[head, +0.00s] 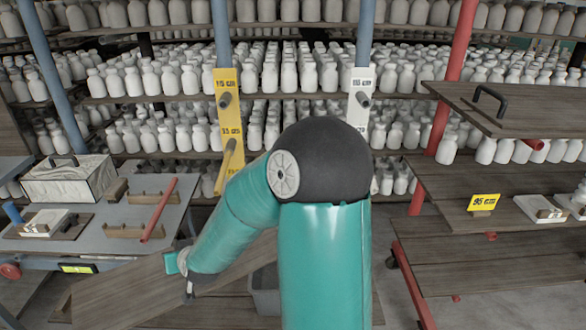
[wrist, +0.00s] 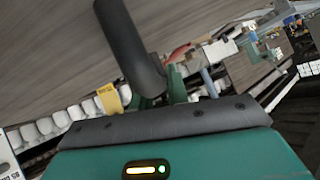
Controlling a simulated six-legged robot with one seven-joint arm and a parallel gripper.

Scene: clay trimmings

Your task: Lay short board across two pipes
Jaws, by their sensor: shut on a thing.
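My gripper (head: 188,282) is low at left of centre in the head view, at the end of my green arm. It is shut on the dark bar handle (wrist: 130,45) of a grey-brown board (head: 125,300). The board hangs tilted, its right part hidden behind my arm. In the wrist view the board (wrist: 45,60) fills the upper left, and the fingers (wrist: 160,95) are partly hidden by the handle. Stub pipes stick out from a yellow plate (head: 229,125) on the left blue post and a white plate (head: 359,112) on the right one. No board lies on these stubs.
Shelves of pale bottles (head: 300,80) stand behind the posts. A grey workbench (head: 110,235) with a box (head: 70,180) and a red rod (head: 159,208) is at left. Another handled board (head: 520,110) and wooden shelves (head: 490,250) are at right. A grey bin (head: 264,295) is below.

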